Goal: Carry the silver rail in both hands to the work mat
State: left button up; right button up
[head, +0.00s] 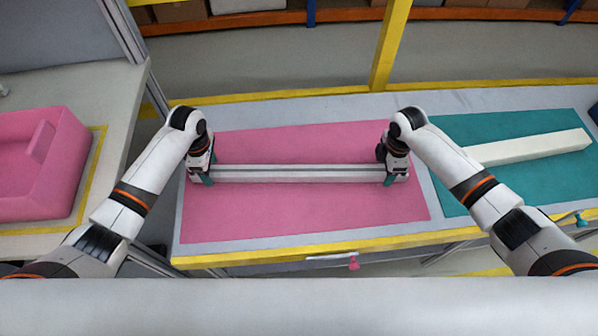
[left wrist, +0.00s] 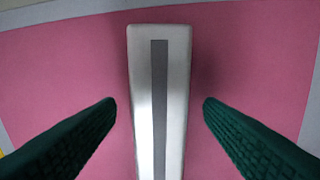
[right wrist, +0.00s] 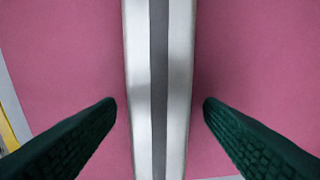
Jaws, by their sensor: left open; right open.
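The silver rail (head: 300,173) lies flat across the pink mat (head: 300,219) on the table. It has a dark grey stripe along its top. My left gripper (head: 204,178) is open at the rail's left end. In the left wrist view the rail (left wrist: 160,100) runs between its two green fingers, with a gap on each side. My right gripper (head: 392,180) is open near the rail's right end. In the right wrist view the rail (right wrist: 158,90) passes between its fingers, apart from both. The pictures do not show which mat is the work mat.
A teal mat (head: 455,134) with a cream bar (head: 535,146) on it lies at the right of the same table. A pink bin (head: 66,160) stands on a separate table at the left. A yellow post (head: 390,45) rises behind the table's back edge.

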pick_arm(q)
jog(key=shift+f, duration=0.4)
pick_arm(e)
jog(key=shift+f, duration=0.4)
pick_arm(q)
grip_shut()
pick_arm(e)
grip_shut()
